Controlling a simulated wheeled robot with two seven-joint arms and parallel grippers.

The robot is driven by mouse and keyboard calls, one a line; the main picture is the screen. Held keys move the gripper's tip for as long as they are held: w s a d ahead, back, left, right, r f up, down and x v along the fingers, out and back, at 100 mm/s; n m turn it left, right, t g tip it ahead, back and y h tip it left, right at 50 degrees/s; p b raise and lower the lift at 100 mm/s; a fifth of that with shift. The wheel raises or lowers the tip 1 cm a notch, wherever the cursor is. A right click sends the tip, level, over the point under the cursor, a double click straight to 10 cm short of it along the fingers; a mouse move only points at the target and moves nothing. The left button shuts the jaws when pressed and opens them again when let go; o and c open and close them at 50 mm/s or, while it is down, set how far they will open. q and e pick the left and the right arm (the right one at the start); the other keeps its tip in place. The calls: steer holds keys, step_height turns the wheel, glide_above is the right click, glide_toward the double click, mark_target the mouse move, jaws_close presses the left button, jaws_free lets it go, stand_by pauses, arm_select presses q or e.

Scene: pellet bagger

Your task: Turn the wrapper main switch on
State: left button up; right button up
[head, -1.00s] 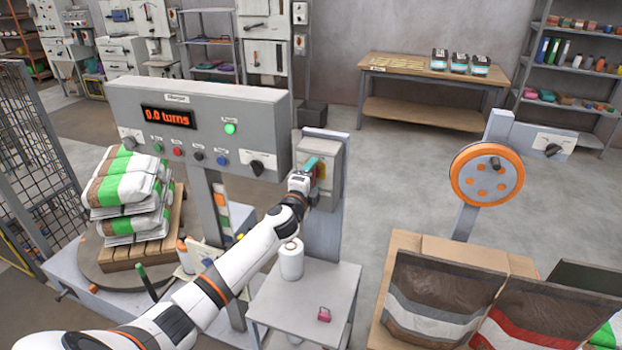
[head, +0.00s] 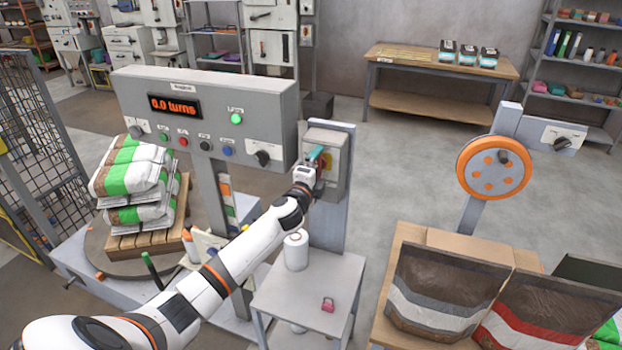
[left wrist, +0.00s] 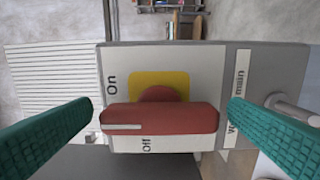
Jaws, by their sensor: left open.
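The wrapper main switch box (head: 338,168) is grey and stands on a post right of the wrapper panel. In the left wrist view its red handle (left wrist: 160,118) lies crosswise over a round red hub and yellow plate (left wrist: 175,82). A white mark is near the handle's left end. The label "On" (left wrist: 111,84) is above that end and "Off" (left wrist: 147,145) is below the handle. My left gripper (head: 316,157) is open at the box, its teal fingers on either side of the handle's two ends, with small gaps showing. My right gripper is out of view.
The wrapper panel (head: 205,90) shows "0.0 turns" and a lit green lamp. A small table (head: 290,320) below holds a white roll (head: 296,250) and a pink padlock (head: 327,304). Stacked bags (head: 137,175) stand on a pallet at left.

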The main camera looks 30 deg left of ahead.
arm_select(q)
steer(key=b+v, duration=0.1)
steer(key=v, duration=1)
steer(key=shift+s+b, duration=0.3)
steer(key=shift+s, duration=0.05)
steer(key=shift+f, duration=0.1)
